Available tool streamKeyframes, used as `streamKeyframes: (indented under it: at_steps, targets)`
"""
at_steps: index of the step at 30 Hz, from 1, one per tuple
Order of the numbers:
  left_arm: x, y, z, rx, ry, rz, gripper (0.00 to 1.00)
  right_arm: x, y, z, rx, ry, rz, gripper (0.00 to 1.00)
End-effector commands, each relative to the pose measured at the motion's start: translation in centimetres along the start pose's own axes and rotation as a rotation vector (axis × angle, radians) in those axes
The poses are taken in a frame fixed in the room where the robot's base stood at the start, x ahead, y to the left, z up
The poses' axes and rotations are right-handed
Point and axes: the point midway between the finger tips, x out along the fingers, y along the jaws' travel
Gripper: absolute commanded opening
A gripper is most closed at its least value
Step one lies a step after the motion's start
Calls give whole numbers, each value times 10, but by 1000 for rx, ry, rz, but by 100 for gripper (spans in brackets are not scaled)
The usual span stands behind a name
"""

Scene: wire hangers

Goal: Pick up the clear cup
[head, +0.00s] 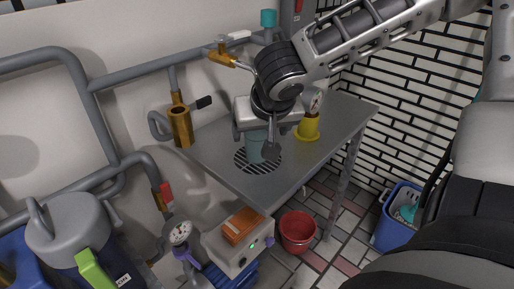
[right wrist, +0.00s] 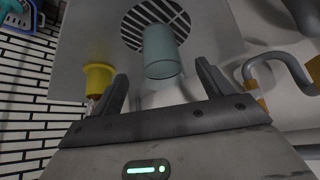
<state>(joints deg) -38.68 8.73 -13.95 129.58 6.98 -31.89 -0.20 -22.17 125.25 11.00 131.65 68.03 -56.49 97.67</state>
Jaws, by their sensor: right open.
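The clear cup (head: 254,146) is a bluish see-through cup on the grey metal table, over the round drain grate (head: 244,165). In the right wrist view the cup (right wrist: 161,52) shows beyond the two fingers, roughly centred between them. My right gripper (head: 262,134) comes down from above at the cup, and its body hides part of the cup in the head view. In the right wrist view the right gripper (right wrist: 163,84) is open, with nothing between its fingertips. My left gripper is not in view.
A yellow funnel-like piece (head: 307,127) stands close to the right of the gripper, near a gauge (head: 315,102). Pipes and a brass valve (head: 180,127) run along the wall at left. A red bucket (head: 298,230) and blue bin (head: 398,215) stand on the floor.

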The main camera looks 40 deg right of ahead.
Motion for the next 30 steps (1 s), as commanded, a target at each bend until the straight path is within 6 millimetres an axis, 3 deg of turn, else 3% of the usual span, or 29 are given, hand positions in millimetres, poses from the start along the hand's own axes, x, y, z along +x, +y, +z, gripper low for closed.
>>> streamKeyframes:
  at_steps: [1, 6, 14, 20, 23, 30]
  targets:
    - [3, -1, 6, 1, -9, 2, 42, 12, -1, 2, -3, -3, 5, 79]
    - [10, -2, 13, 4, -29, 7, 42, 30, -2, 1, 0, -2, 1, 79]
    - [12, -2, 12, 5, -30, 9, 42, 32, -2, 0, -1, 0, 0, 79]
    - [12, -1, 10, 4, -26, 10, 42, 32, -2, 0, -1, -1, 0, 29]
    - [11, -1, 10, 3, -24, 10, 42, 32, -2, 0, -1, 0, -1, 24]
    - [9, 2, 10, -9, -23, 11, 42, 31, -2, 0, -1, 0, -1, 24]
